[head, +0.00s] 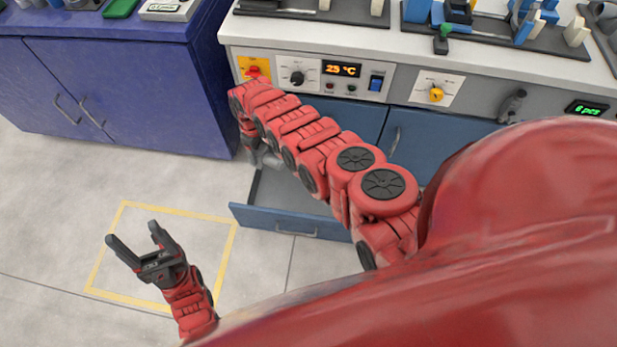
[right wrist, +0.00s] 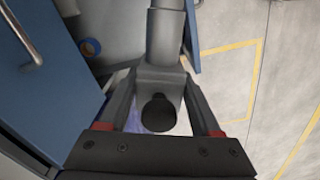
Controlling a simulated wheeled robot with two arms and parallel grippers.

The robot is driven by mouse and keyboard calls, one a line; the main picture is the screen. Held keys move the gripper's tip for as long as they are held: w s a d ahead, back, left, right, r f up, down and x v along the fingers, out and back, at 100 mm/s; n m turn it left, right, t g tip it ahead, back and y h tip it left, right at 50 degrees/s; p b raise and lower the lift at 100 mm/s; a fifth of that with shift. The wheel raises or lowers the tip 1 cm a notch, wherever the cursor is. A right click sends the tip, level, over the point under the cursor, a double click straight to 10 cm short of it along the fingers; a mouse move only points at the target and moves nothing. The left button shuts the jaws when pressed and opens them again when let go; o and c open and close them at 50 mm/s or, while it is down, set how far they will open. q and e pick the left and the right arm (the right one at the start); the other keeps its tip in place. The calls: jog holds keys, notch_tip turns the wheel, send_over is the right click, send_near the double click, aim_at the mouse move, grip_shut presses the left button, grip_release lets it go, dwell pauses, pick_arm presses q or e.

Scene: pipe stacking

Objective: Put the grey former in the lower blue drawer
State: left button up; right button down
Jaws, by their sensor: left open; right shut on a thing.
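The grey former (right wrist: 166,42) is a cylinder on a squarish block in the right wrist view. My right gripper (right wrist: 162,95) is shut on its block, with one finger on each side. A black round part shows at the block's near end. The lower blue drawer (head: 290,222) is pulled open below the bench. In the head view my right gripper (head: 262,156) is at the drawer's far left corner, largely hidden by my arm; how deep the former sits there cannot be told. My left gripper (head: 132,245) is open and empty above the floor.
A blue ring (right wrist: 90,47) shows beside the former in the right wrist view. A blue cabinet door (head: 412,140) with a handle is right of the drawer. A purple cabinet (head: 120,95) stands at left. Yellow-marked floor (head: 228,250) left of the drawer is clear.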

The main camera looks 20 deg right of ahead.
aim_at(259, 155)
jog(key=shift+w+f+b, duration=0.25)
jog(key=shift+f+b, duration=0.65)
jog(key=shift+f, duration=0.15)
jog(key=shift+w+f+n+b, duration=0.25)
jog(key=shift+f+n+b, duration=0.15)
jog(key=shift+f, duration=0.15)
jog(key=shift+f, duration=0.1)
